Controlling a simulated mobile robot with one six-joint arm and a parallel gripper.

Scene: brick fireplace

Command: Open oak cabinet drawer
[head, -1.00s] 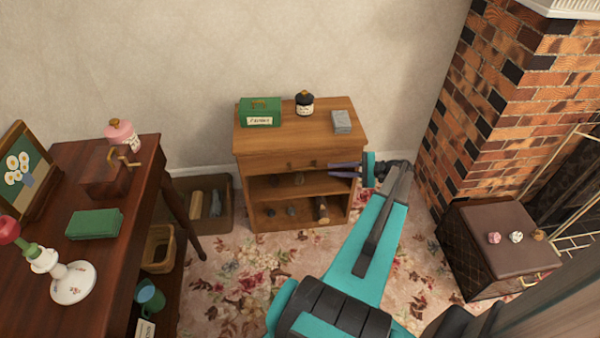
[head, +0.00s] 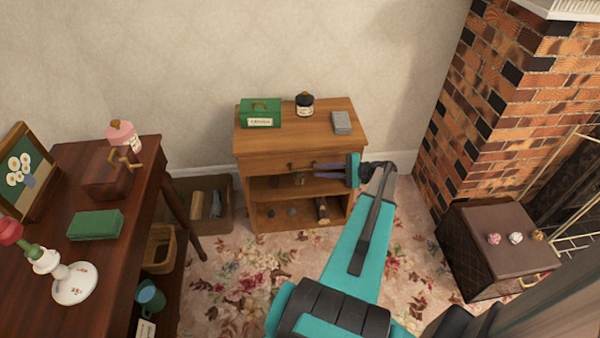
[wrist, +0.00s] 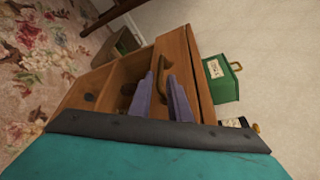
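The oak cabinet (head: 268,138) stands against the wall, with its drawer front (head: 260,160) flush below the top and open shelves beneath. A brass handle (head: 290,166) is on the drawer front, its right part hidden by my gripper. It also shows in the wrist view (wrist: 156,70). My gripper (head: 314,170) reaches in from the right, just in front of the drawer. In the wrist view my gripper's two fingers (wrist: 159,78) are parted, with the handle's near end at the gap between their tips. I cannot tell whether they touch it.
On the cabinet stand a green box (head: 261,113), a dark jar (head: 304,104) and a grey block (head: 341,122). A dark wood table (head: 60,180) is at left. A brown chest (head: 490,240) sits by the brick fireplace (head: 500,110).

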